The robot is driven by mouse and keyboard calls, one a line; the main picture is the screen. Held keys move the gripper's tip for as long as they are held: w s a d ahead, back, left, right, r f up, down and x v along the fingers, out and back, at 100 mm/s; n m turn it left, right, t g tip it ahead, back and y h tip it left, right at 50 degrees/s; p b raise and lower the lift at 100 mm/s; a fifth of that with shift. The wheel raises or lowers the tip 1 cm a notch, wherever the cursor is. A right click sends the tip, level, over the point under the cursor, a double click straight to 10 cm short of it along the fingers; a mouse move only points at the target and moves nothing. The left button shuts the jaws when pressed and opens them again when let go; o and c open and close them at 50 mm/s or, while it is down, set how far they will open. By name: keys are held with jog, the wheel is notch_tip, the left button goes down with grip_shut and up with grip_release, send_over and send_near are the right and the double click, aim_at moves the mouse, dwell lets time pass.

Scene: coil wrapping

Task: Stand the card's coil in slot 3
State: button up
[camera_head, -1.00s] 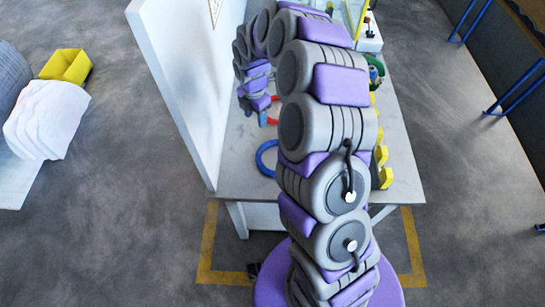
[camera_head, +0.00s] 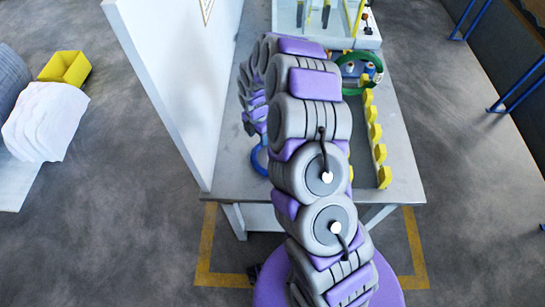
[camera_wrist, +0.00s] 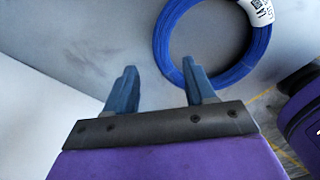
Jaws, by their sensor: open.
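A blue coil (camera_wrist: 161,40) with a white printed label lies flat on the grey table in the wrist view. Its left edge (camera_head: 257,162) also shows in the head view, partly hidden by my arm. My gripper (camera_wrist: 158,68) is open and empty, its fingers spread near the coil's lower left side. The right fingertip overlaps the ring's edge in the picture; I cannot tell whether they touch. Yellow blocks (camera_head: 381,153) stand in a row on the table's right side, with dividing gaps; slot numbers are not readable.
A white upright panel (camera_head: 180,80) borders the table's left side. A green coil (camera_head: 378,74) stands at the far right of the table, near a machine with clear panels (camera_head: 330,22). A yellow bin (camera_head: 65,67) stands off to the left.

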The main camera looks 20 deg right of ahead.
aim_at(257, 145)
notch_tip(257, 145, down, 5)
jog(key=shift+s+r+b, duration=0.1)
jog(key=shift+r+b, duration=0.05)
jog(key=shift+b, duration=0.55)
jog(key=shift+a, duration=0.3)
jog(key=shift+d, duration=0.4)
jog(key=shift+c, duration=1.4)
jog(key=shift+d, duration=0.2)
jog(key=shift+c, duration=1.4)
jog(key=shift+a, duration=0.45)
grip_shut()
